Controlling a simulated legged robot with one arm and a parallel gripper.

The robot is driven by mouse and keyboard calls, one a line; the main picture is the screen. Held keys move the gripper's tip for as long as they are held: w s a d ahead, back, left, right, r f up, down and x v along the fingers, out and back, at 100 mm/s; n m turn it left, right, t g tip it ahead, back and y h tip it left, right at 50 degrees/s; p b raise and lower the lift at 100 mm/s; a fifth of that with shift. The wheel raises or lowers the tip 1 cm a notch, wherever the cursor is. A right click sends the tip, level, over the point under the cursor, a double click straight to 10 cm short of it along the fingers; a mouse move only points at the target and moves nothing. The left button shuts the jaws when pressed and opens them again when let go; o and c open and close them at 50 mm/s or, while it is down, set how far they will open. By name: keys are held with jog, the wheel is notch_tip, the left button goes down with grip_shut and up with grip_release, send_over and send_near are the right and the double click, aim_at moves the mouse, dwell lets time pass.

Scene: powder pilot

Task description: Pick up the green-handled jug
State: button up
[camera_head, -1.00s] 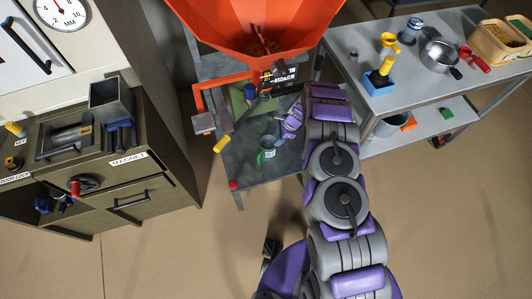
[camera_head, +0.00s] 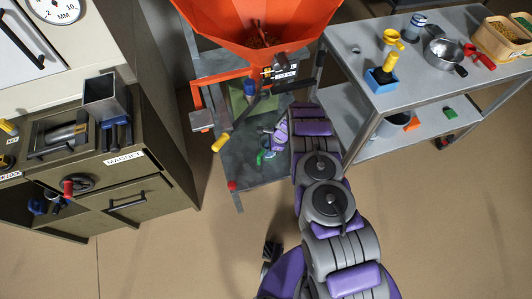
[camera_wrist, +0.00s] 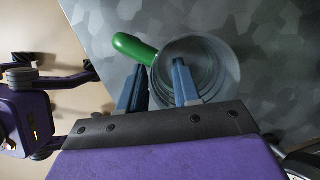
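The green-handled jug (camera_wrist: 222,68) stands on the grey speckled lower shelf, its round grey mouth seen from above in the wrist view. Its green handle (camera_wrist: 133,47) points to the upper left there. In the head view, only a little of the green handle (camera_head: 262,157) shows, and my arm and gripper (camera_head: 268,143) hide much of the jug. In the wrist view, my gripper (camera_wrist: 158,68) is open, with a gap between its blue-grey fingers. The right finger overlaps the jug's mouth; the left finger is outside it, below the handle. I cannot tell whether either touches the jug.
An orange hopper (camera_head: 260,22) stands above the shelf (camera_head: 240,178). A yellow-handled tool (camera_head: 221,142) lies at the shelf's left. A metal table (camera_head: 365,110) with pots and trays is at the right, a dark cabinet (camera_head: 150,165) at the left. Open floor lies in front.

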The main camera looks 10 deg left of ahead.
grip_shut()
dwell(0.6)
